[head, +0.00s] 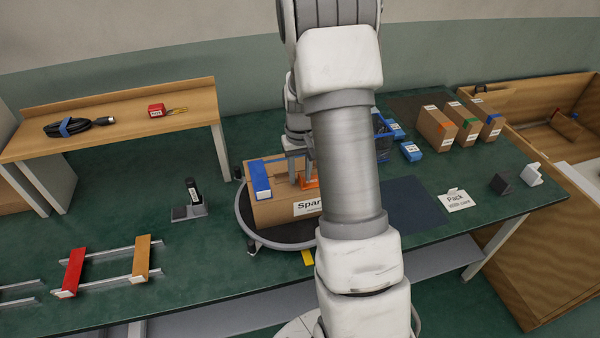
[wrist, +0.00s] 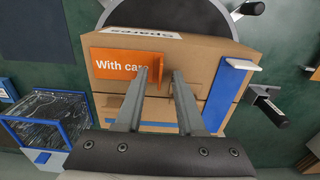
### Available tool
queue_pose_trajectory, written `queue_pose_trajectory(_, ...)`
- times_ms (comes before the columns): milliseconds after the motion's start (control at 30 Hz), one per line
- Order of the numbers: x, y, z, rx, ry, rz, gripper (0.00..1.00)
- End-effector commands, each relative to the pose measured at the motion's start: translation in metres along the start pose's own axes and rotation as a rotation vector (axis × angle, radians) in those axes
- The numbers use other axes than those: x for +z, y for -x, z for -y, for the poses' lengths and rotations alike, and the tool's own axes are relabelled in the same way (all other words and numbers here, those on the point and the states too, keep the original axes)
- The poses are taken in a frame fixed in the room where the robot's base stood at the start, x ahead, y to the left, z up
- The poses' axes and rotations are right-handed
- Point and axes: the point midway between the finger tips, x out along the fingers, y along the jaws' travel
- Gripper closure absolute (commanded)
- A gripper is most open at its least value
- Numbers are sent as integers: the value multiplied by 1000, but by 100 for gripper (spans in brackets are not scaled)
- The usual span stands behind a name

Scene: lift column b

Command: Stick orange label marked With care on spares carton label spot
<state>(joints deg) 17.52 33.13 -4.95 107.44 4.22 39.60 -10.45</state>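The spares carton (head: 275,210) stands on a dark round turntable. It fills the middle of the wrist view (wrist: 195,50). The orange label marked With care (wrist: 115,64) lies against the carton's upper face, and its right part is behind my fingers. A small orange upright tab (wrist: 160,75) shows between the fingertips. The label also shows as an orange patch in the head view (head: 309,184). My gripper (wrist: 160,72) is over the label with its fingers apart on either side of the tab, seemingly with gaps. I cannot make out the label spot's outline.
A blue strip with a pale tab (wrist: 228,92) is on the carton beside the label. A blue-edged wire basket (wrist: 45,120) and several small cartons (head: 436,128) stand nearby. A handheld device on a stand (head: 191,197) is left of the turntable (head: 258,236).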

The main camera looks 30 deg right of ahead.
Motion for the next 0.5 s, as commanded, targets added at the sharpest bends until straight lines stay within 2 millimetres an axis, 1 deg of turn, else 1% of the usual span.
queue_pose_trajectory(167,0,2,0,0,0,-1,62)
queue_pose_trajectory(267,-1,11,0,0,0,-3,62)
queue_pose_trajectory(367,-1,29,0,1,1,-5,62)
queue_pose_trajectory(500,-1,63,0,1,1,-7,62)
